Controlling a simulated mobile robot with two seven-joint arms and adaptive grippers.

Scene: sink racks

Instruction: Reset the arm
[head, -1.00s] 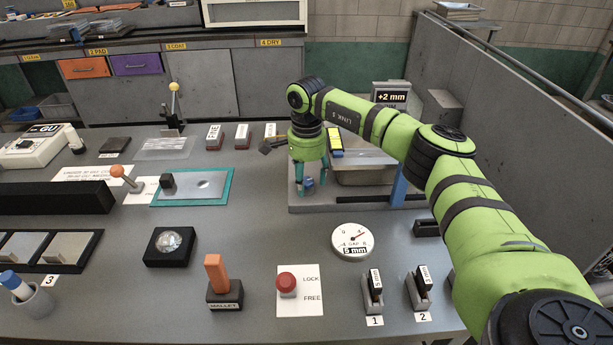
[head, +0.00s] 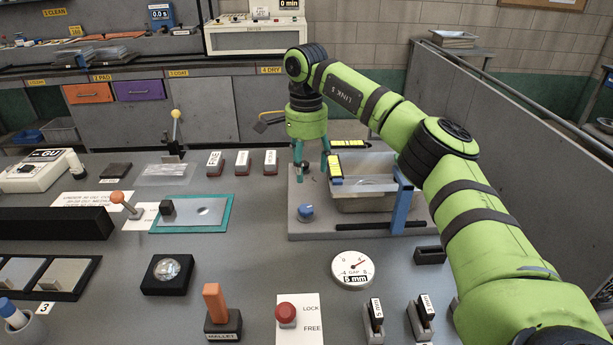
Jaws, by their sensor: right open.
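My right arm is green with black joint rings and reaches in from the right edge of the head view. Its gripper (head: 312,166) hangs down with the fingers apart and nothing seen between them. It is in front of or above the back left of a grey base plate (head: 335,232), to the left of a metal basin (head: 375,204). A blue knob (head: 305,211) stands on the plate below the gripper, apart from it. Yellow-and-black blocks (head: 336,170) sit at the basin's left and back rims. My left gripper is not in view.
In front of the plate are a gap dial (head: 352,268), a red knob (head: 286,313) on a LOCK/FREE card, and an orange-handled mallet block (head: 214,303). Several labelled blocks (head: 242,163) stand left of the gripper. A tall grey panel (head: 520,150) borders the right.

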